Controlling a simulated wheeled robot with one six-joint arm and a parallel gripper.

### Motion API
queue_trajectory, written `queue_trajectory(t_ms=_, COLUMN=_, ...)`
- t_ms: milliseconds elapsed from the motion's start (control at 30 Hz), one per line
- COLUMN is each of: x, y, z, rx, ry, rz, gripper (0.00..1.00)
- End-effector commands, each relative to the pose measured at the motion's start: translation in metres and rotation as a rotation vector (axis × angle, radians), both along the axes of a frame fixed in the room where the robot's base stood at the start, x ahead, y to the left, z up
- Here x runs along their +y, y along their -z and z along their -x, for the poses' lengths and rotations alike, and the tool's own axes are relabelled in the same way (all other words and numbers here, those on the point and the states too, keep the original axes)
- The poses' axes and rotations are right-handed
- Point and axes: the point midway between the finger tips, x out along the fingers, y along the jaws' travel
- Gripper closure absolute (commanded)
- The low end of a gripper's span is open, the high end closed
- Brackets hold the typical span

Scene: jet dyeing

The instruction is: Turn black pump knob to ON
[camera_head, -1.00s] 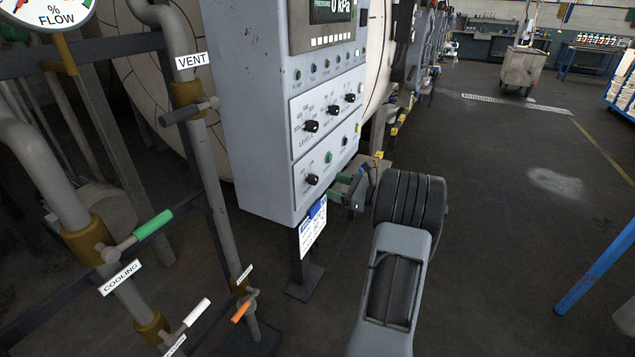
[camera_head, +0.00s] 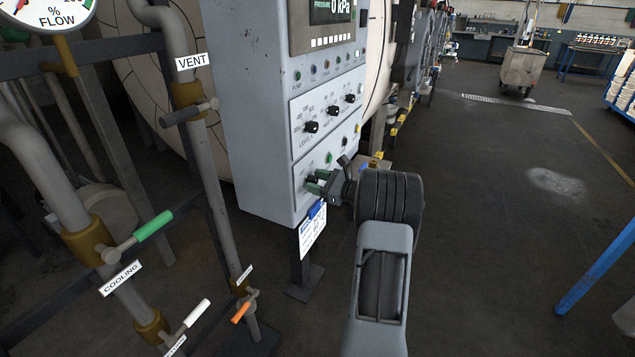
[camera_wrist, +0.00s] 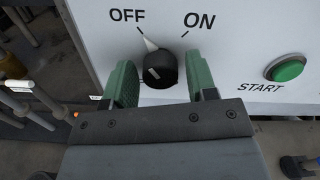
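The black pump knob (camera_wrist: 160,69) sits on the white lower panel, with OFF printed at its upper left and ON at its upper right. Its white pointer aims up and left, toward OFF. In the wrist view my gripper (camera_wrist: 163,84) is open, with one green finger on each side of the knob and a gap visible beside it. In the head view my gripper (camera_head: 316,182) is at the lower panel and partly hides the knob.
A green START button (camera_wrist: 286,68) is right of the knob. The grey control cabinet (camera_head: 255,110) carries other black knobs (camera_head: 311,127) above. Pipes with valve handles (camera_head: 153,226) stand at left. Floor at right is open.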

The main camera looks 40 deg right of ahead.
Motion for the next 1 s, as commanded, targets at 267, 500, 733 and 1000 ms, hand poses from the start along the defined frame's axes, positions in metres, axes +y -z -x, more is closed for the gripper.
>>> queue_trajectory(t_ms=267, x=-0.0002, y=-0.0001, z=0.0002, rx=0.000, ry=0.000, rz=0.000, gripper=0.75)
queue_trajectory(t_ms=500, x=-0.0003, y=-0.0004, z=0.0003, rx=0.001, ry=0.000, rz=-0.002, gripper=0.88)
queue_trajectory(t_ms=733, x=-0.0004, y=-0.0032, z=0.0003, rx=0.030, ry=0.000, rz=-0.054, gripper=0.88)
queue_trajectory(t_ms=1000, x=-0.0007, y=-0.0059, z=0.0001, rx=0.127, ry=0.001, rz=-0.236, gripper=0.88)
